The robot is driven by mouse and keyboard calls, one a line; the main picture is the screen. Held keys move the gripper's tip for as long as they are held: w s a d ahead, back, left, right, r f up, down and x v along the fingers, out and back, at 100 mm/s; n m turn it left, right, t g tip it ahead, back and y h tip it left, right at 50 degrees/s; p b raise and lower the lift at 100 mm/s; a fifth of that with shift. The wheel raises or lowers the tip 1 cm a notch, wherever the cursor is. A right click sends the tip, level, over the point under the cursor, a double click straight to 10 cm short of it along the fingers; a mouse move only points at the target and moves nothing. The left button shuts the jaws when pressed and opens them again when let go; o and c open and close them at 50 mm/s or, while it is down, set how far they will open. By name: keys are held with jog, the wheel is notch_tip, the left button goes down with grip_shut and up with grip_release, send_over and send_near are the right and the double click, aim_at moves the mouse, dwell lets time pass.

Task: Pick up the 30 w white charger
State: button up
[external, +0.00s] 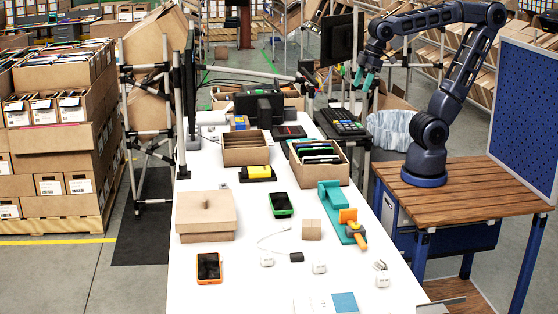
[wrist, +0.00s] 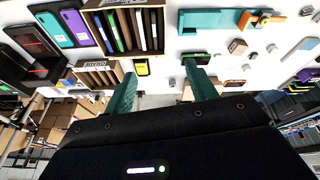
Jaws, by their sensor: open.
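Several small white charger-like blocks lie near the front of the white table: a left one (external: 267,261), a middle one (external: 319,267) and a right one (external: 382,280). Their labels are too small to read, so I cannot tell which is the 30 w white charger. Small pale blocks (wrist: 271,48) also show at the right in the wrist view. My gripper (external: 365,79) is raised at the back right, well away from them. Its teal fingers (wrist: 163,90) are apart with nothing between them.
The white table (external: 245,286) also holds a black adapter (external: 296,257) with a cable, an orange-edged phone (external: 209,267), a green device (external: 281,204), a lidded cardboard box (external: 206,215) and a teal holder with an orange tool (external: 352,228). Open cartons (external: 245,156) stand farther back.

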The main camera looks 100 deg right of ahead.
jog(key=w+a+r+n+g, duration=0.15)
jog(key=w+a+n, duration=0.45)
jog(key=w+a, duration=1.2)
jog(key=n+g+h, duration=0.2)
jog(key=n+h, duration=0.3)
jog(key=n, duration=0.6)
send_over(319, 260)
jog(key=a, duration=0.4)
notch_tip(319, 260, down, 29)
jog(key=x, duration=1)
jog(key=shift+s+a+f, duration=0.1)
jog(key=shift+a+f, duration=0.05)
jog(key=shift+f, duration=0.2)
jog(key=shift+y, duration=0.3)
jog(key=c, duration=1.1)
